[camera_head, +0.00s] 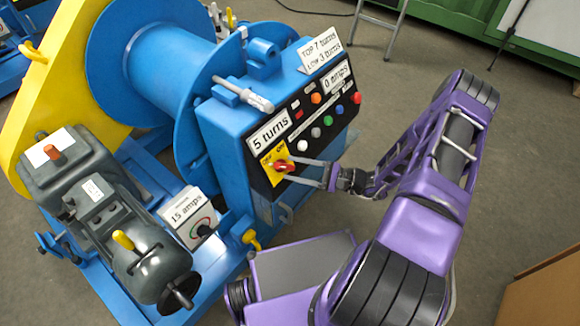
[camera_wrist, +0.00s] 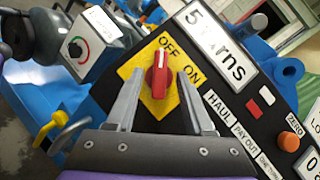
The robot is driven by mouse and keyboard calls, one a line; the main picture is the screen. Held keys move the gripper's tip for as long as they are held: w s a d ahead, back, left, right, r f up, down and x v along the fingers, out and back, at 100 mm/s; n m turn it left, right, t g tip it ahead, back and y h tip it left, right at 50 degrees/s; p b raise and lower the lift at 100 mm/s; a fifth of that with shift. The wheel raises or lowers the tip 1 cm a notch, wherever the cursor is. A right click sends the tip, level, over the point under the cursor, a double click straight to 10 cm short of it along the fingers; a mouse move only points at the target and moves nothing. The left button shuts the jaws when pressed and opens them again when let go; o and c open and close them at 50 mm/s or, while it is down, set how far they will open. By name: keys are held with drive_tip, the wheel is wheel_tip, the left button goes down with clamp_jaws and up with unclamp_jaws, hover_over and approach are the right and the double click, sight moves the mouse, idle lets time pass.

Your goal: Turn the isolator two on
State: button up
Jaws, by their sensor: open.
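The isolator is a red rotary knob (camera_head: 284,167) on a yellow plate marked OFF and ON, at the lower left of the black control panel. In the wrist view the knob (camera_wrist: 158,76) stands upright in the picture, its white mark at the top near the word OFF. ON is printed to its right. My gripper (camera_wrist: 159,82) is open, with one finger on each side of the knob and gaps visible between. In the head view my gripper (camera_head: 296,169) reaches the knob from the right. No number shows on the isolator.
The panel (camera_head: 312,125) carries several coloured buttons and a "5 turns" display (camera_head: 269,134). A "15 amps" dial box (camera_head: 187,214) stands to the lower left. A grey handle (camera_head: 243,94) sticks out above the panel.

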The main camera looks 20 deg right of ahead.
drive_tip(key=shift+x, duration=0.9)
drive_tip(key=shift+c, duration=0.3)
clamp_jaws()
